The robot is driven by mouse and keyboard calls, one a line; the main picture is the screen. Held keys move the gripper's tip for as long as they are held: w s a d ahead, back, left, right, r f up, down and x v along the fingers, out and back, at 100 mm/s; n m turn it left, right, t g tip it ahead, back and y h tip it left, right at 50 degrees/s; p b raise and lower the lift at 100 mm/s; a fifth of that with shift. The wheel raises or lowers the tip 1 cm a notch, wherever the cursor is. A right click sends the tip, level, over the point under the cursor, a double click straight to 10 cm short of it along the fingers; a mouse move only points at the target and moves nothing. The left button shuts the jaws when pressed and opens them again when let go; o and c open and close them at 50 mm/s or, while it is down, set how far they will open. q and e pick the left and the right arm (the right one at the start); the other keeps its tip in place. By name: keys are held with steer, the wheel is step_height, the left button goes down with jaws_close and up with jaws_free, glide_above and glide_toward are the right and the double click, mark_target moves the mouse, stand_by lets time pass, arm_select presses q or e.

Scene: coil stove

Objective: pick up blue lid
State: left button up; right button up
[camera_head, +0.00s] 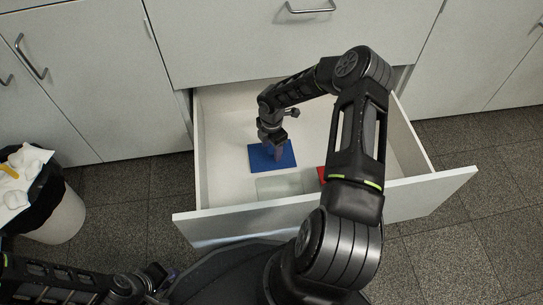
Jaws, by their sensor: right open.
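The blue lid (285,160) is a flat blue rectangle lying on the floor of the open drawer (222,133). My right gripper (277,155) reaches down into the drawer from above and is open. Its fingertips are over the middle of the lid and cover part of it; I cannot tell whether they touch it. My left gripper (152,281) is low at the bottom left, outside the drawer, dark and partly lost against my own body. I cannot make out its jaws.
A pale translucent item (280,186) and a red item (322,175), partly hidden by my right arm, lie near the drawer's front wall (430,190). A bin (62,215) with a black liner stands at the left. Closed cabinets (230,40) rise behind.

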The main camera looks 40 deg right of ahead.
steer(key=shift+c, duration=0.6)
jaws_close()
